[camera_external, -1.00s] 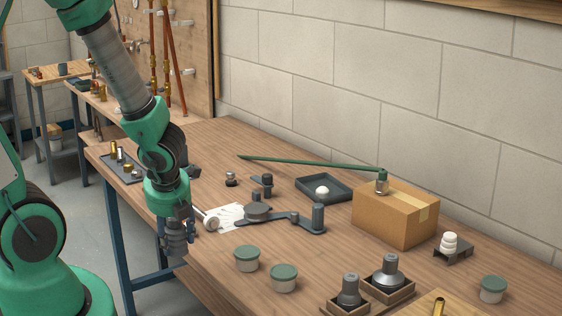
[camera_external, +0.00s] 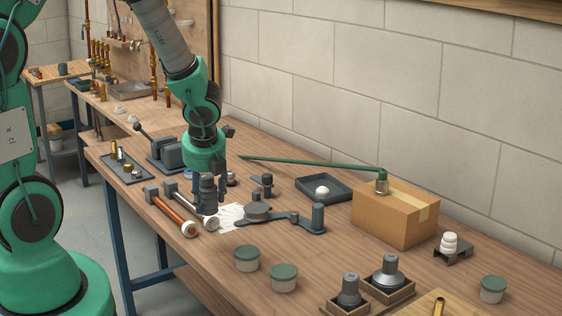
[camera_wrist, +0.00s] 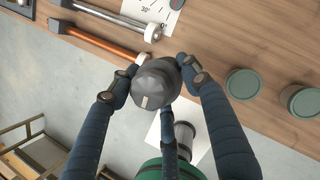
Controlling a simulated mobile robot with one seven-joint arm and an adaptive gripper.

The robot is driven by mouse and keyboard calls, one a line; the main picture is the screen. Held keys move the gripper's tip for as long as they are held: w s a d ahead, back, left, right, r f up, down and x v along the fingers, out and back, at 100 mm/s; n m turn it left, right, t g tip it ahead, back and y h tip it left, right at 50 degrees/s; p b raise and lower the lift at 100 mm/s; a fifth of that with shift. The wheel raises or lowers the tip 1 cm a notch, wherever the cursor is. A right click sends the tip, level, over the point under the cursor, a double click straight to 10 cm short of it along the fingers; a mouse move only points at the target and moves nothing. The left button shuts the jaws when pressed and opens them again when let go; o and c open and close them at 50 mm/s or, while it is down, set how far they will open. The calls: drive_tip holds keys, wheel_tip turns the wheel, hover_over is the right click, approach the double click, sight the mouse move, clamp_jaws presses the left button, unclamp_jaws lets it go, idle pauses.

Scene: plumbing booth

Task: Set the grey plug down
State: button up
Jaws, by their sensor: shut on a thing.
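My gripper (camera_external: 208,203) points down near the front edge of the wooden workbench, beside two mallets. It is shut on the grey plug (camera_external: 208,188). I cannot tell the exact gap between plug and bench. The fingers hide part of the plug in the external view.
An orange-handled mallet (camera_external: 172,213) and a metal-handled mallet (camera_external: 187,201) lie close by. A paper sheet (camera_external: 232,212) and a dark jointed bracket (camera_external: 285,219) are to the right. Lidded pots (camera_external: 247,258) stand nearer the front. A cardboard box (camera_external: 390,221) stands farther right.

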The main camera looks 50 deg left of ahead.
drive_tip(key=w+a+r+p, duration=0.3)
drive_tip(key=w+a+p, duration=0.8)
drive_tip(key=w+a, duration=1.6)
drive_tip(key=w+a+f+p, duration=0.1)
drive_tip(key=w+a+p, duration=0.1)
drive_tip(key=a, duration=0.3)
drive_tip(key=w+a+f+p, duration=0.2)
drive_tip(key=w+a, duration=0.1)
drive_tip(key=a, duration=0.3)
drive_tip(key=shift+w+m, duration=0.3)
drive_tip(key=shift+m, duration=0.1)
drive_tip(key=shift+d, duration=0.1)
drive_tip(key=shift+f+p, duration=0.35)
drive_tip(key=shift+f, duration=2.5)
drive_tip(key=shift+f, duration=2.05)
drive_tip(key=shift+f, duration=0.15)
